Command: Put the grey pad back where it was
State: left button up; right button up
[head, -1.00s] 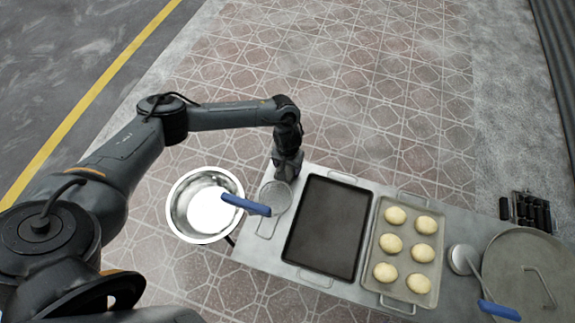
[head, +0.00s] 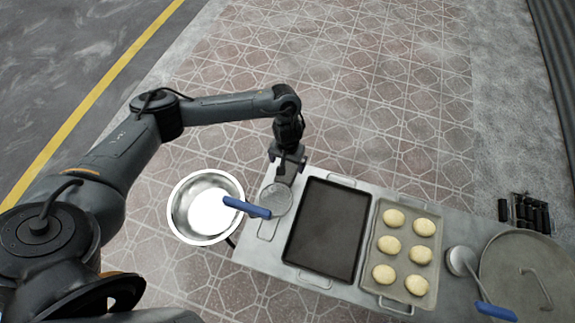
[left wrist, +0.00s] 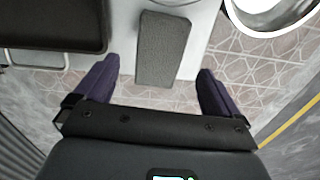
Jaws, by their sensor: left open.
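The grey pad (left wrist: 162,48) lies at the far end of the pale metal table (left wrist: 202,30), its near end at or slightly past the table edge in the left wrist view. In the head view it is hard to make out by the gripper. My left gripper (head: 287,160) is open at that end of the table. In the left wrist view its two fingers (left wrist: 158,68) stand apart on either side of the pad's end, with gaps to both sides. I do not see my right gripper.
A round strainer-like tool with a blue handle (head: 246,207) lies close by. A steel bowl (head: 183,228) stands left of the table. A dark tray (head: 327,228), a tray of pale dough rounds (head: 388,291) and a round lid (head: 545,262) are to the right.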

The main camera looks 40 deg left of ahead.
aim_at(287, 170)
pick_arm(q)
notch_tip(287, 170, up, 6)
jog(key=p, duration=0.2)
jog(key=shift+r, duration=0.25)
dwell(0.3)
